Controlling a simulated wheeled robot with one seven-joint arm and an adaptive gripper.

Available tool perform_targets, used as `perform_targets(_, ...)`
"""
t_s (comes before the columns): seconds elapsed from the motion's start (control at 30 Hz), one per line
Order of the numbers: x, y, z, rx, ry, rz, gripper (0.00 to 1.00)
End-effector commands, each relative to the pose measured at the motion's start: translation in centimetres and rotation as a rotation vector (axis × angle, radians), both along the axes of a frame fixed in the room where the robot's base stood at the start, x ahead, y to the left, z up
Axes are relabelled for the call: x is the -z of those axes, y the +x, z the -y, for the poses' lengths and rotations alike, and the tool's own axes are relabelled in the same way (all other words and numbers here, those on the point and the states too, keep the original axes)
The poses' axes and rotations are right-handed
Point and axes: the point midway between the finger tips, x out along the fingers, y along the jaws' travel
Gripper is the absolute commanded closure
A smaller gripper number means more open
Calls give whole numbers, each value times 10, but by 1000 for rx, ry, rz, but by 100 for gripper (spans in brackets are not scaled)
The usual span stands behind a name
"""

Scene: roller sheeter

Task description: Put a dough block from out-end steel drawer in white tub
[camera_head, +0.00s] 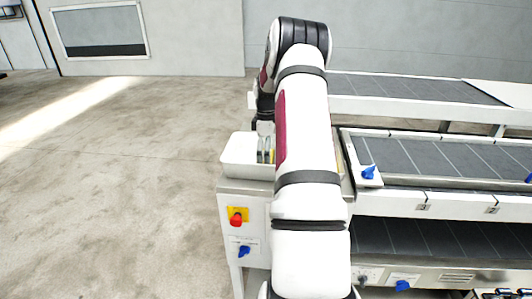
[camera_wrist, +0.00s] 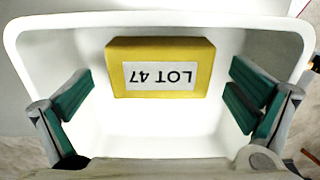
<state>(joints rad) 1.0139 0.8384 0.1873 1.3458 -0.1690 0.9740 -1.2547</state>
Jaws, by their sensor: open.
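The white tub (camera_wrist: 130,22) fills most of the wrist view, seen from above. A yellow dough block (camera_wrist: 160,53) with a white label reading LOT 47 lies inside it, near the wall at the top of the picture. My gripper (camera_wrist: 159,98) is open over the tub, its green-padded fingers wide apart on either side of the block with gaps between. The block does not touch the fingers. In the head view the white tub (camera_head: 240,148) stands on the machine's near-left end, partly hidden behind my arm. I cannot make out the steel drawer.
The roller sheeter's grey belts (camera_head: 435,157) stretch to the right of my arm. A red stop button on a yellow plate (camera_head: 237,216) and a blue knob (camera_head: 244,252) are on its end panel. Open concrete floor (camera_head: 110,190) lies to the left.

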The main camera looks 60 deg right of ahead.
Motion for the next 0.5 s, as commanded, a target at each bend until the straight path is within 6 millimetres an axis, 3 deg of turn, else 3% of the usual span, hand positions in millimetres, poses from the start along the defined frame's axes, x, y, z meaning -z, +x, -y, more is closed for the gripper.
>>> perform_targets(0.17, -11, 0, 0, 0, -2, 1, 0)
perform_targets(0.5, -76, 1, 1, 0, -3, 3, 0)
